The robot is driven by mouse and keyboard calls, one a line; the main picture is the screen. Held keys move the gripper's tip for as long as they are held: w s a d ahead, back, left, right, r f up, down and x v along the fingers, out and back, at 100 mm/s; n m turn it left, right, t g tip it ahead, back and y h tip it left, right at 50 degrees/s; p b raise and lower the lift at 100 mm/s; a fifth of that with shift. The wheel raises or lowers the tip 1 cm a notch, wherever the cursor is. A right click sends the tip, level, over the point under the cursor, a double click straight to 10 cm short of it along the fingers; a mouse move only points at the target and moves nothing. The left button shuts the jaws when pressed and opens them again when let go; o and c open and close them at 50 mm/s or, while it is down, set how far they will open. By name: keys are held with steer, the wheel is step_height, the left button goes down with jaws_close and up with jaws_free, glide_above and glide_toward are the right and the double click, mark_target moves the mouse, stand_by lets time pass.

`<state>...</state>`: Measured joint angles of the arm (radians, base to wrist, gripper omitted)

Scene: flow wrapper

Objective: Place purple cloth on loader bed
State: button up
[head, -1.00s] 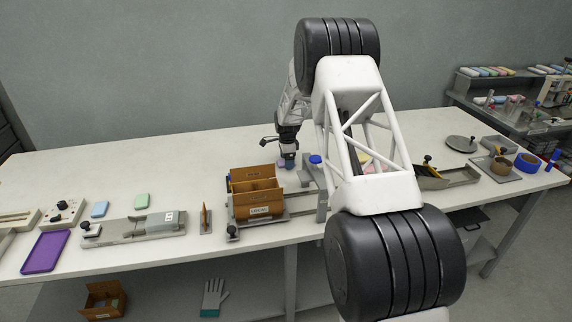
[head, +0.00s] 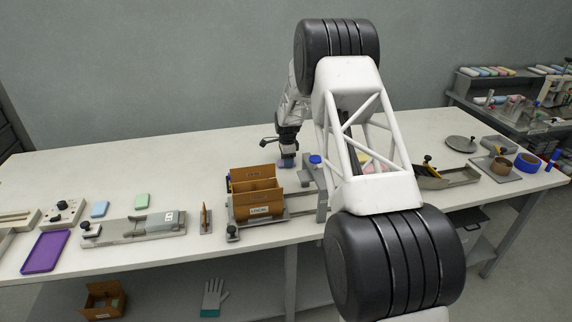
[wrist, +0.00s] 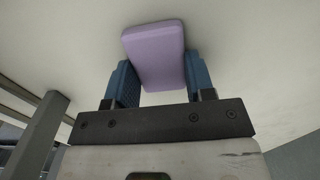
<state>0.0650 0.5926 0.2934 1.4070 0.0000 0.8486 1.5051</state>
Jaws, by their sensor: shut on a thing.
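The purple cloth (wrist: 157,52) is a pale purple, rounded block in the wrist view. It sits between the two blue fingers of my gripper (wrist: 160,84), which is shut on it. In the head view my gripper (head: 287,161) points down at the white table, behind the brown box; the cloth there is too small or hidden to make out clearly. I cannot tell for sure which part is the loader bed. A long grey fixture (head: 135,230) with a knob and a label lies left of the box, apart from my gripper.
The open, labelled brown box (head: 258,209) stands on a grey frame close in front of my gripper. A blue cloth (head: 100,208) and a green cloth (head: 141,200) lie behind the grey fixture. A purple tray (head: 45,252) is at the front left. The table's back left is clear.

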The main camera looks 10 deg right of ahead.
steer(key=shift+c, duration=0.3)
step_height(320, 180, up, 10)
stand_by(0.7)
stand_by(0.7)
steer(key=s+a+n, duration=0.8)
steer(key=a, duration=0.7)
steer(key=s+a+f+n, duration=0.1)
steer(key=s+a+n, duration=0.7)
steer(key=a, duration=0.7)
steer(key=s+a+n, duration=0.9)
steer(key=a+n, duration=0.1)
steer(key=a, duration=0.5)
steer(key=shift+a+f, duration=0.2)
steer(key=shift+f, duration=0.15)
steer(key=s+a+n, duration=0.3)
steer(key=s, duration=0.1)
steer(key=s+a+n, duration=0.3)
steer(key=s, duration=0.2)
steer(key=s+a+f+n, duration=0.1)
steer(key=s+a+n, duration=0.2)
steer(key=s+n, duration=0.1)
steer(key=shift+s+a, duration=0.4)
steer(key=shift+s, duration=0.15)
